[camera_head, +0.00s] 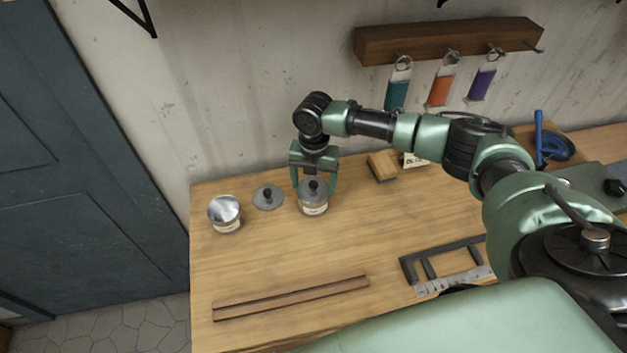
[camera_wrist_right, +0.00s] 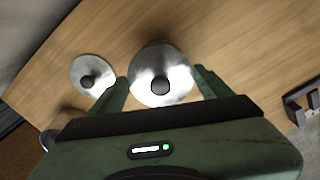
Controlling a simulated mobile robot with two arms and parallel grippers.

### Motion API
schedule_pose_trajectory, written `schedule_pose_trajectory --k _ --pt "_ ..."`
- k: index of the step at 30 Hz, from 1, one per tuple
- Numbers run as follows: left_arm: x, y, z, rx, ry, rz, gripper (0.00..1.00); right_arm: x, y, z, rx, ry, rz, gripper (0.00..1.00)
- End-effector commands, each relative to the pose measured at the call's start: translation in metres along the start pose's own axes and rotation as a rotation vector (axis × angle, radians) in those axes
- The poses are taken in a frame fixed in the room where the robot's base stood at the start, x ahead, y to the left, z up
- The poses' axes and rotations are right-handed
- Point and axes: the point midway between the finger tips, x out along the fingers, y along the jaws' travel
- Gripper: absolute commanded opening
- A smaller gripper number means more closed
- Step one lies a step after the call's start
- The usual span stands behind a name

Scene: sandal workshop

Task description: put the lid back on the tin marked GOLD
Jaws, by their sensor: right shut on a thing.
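A tin (camera_head: 313,208) with a pale label stands on the bench; the label is too small to read. A grey lid (camera_head: 314,188) with a black knob is at its top and also shows in the right wrist view (camera_wrist_right: 145,88). My right gripper (camera_head: 315,190) points down, its fingers on opposite sides of this lid, shut on it. I cannot tell whether the lid is fully seated. A second knobbed lid (camera_head: 259,199) lies on the bench to the left, also in the wrist view (camera_wrist_right: 80,72). Left of it stands another labelled tin (camera_head: 226,228) with a shiny silver top and no knob. My left gripper is not in view.
A wooden block (camera_head: 381,166) and a small card (camera_head: 412,160) lie to the right. Wooden strips (camera_head: 290,298) and a dark metal frame (camera_head: 440,262) lie nearer the front. Coloured tags hang from a wall rack (camera_head: 440,40). The bench between tins and strips is clear.

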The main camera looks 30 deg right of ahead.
Motion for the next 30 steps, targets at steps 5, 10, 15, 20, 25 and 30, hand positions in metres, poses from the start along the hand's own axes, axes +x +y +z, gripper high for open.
schedule_pose_trajectory --k 5,10,15,20,25,30 --pt "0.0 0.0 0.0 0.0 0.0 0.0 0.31 0.0 0.0 0.0 0.0 -0.001 0.0 0.41" --pt "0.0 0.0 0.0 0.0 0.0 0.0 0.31 0.0 0.0 0.0 0.0 -0.001 0.0 0.9" --pt "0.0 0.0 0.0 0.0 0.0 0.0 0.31 0.0 0.0 0.0 0.0 -0.001 0.0 1.0" --pt "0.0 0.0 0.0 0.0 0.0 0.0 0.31 0.0 0.0 0.0 0.0 -0.001 0.0 1.0" --pt "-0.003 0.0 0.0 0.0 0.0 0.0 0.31 -0.005 0.0 0.0 0.0 -0.001 0.0 1.0" --pt "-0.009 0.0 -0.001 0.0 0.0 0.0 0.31 -0.016 0.0 0.0 0.0 -0.001 0.0 1.0"
